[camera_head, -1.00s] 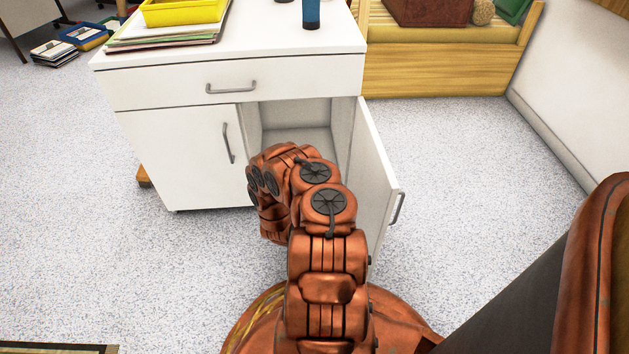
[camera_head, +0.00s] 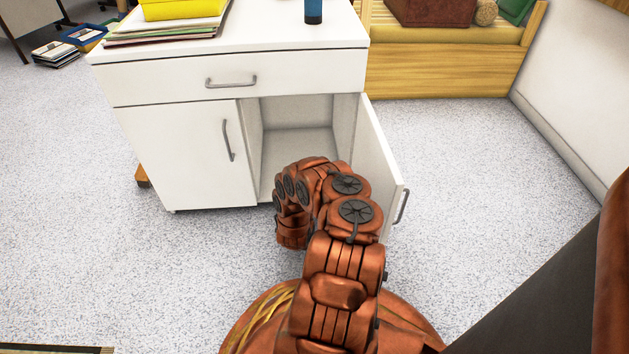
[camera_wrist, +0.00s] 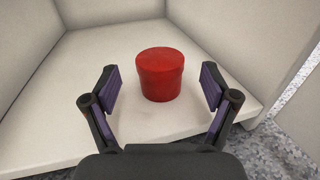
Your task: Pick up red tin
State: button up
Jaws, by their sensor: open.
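The red tin (camera_wrist: 160,76) is a short round can with a lid. It stands upright on the pale floor of the cabinet compartment in the wrist view. My gripper (camera_wrist: 161,88) is open, with one purple-padded finger to the left and one to the right. The tin shows between and a little beyond the fingers, and neither finger appears to touch it. In the head view the tin is hidden, and my arm reaches toward the open right compartment of the white cabinet (camera_head: 185,150).
The open cabinet door (camera_head: 378,165) stands to the right of my arm. A closed drawer (camera_head: 290,82) is above the opening. A yellow tray (camera_head: 183,9), papers and a blue object (camera_head: 313,10) are on top. Speckled floor is clear to the right.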

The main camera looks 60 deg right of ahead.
jog(key=x, duration=0.2)
jog(key=shift+w+d+b, duration=0.15)
jog(key=shift+d+b, duration=0.15)
jog(key=shift+b, duration=0.05)
jog(key=c, duration=1.4)
